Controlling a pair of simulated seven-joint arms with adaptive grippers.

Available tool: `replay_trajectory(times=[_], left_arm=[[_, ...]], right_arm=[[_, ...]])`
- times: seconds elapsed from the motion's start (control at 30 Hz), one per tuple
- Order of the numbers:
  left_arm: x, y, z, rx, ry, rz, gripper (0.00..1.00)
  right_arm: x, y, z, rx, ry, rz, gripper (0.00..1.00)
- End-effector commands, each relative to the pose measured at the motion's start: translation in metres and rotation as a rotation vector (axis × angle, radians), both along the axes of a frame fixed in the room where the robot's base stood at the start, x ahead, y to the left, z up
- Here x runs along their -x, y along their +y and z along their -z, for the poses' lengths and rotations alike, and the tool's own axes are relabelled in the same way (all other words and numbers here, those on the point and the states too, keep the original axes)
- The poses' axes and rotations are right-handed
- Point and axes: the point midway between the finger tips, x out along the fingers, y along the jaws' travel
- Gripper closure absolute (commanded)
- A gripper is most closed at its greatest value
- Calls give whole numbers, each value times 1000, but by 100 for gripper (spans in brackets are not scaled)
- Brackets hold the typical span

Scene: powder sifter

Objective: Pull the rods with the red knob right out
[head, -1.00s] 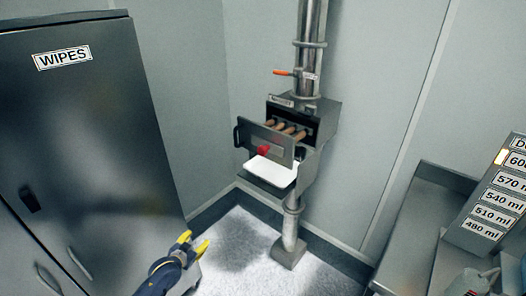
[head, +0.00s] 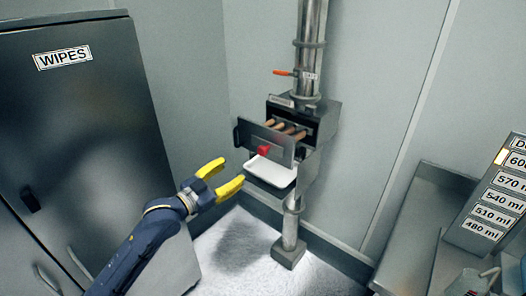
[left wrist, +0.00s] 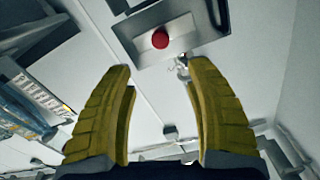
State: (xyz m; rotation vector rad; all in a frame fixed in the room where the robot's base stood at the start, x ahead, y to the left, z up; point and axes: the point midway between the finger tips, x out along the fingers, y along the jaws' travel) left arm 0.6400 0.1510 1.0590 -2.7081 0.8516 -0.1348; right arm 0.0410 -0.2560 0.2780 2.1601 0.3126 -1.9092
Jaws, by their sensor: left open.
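The red knob (head: 263,150) sits on the front plate (head: 284,153) of a drawer that stands partly out of the steel sifter housing (head: 325,124). Several brown rods (head: 289,129) show behind the plate, running back into the housing. My left gripper (head: 221,178) has yellow fingers, is open and empty, and is left of and below the knob, apart from it. In the left wrist view the red knob (left wrist: 160,40) lies ahead, above and between the open fingertips. My right gripper is not in view.
A white tray (head: 262,178) sticks out below the drawer. A vertical steel pipe (head: 309,48) with an orange-handled valve (head: 283,72) rises above. A dark WIPES cabinet (head: 100,130) stands left. A steel bench (head: 425,215) and a volume-labelled rack (head: 492,205) are at right.

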Motion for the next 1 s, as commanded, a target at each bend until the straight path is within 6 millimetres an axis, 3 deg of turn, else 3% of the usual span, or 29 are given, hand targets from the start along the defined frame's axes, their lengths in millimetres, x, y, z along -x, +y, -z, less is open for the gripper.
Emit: replay_trajectory(times=[0.6, 1.0], left_arm=[[-90, -62, -1, 2, 0, -1, 45], [-126, -87, 0, 1, 0, -1, 45]], right_arm=[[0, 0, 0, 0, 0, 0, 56], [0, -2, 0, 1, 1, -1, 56]])
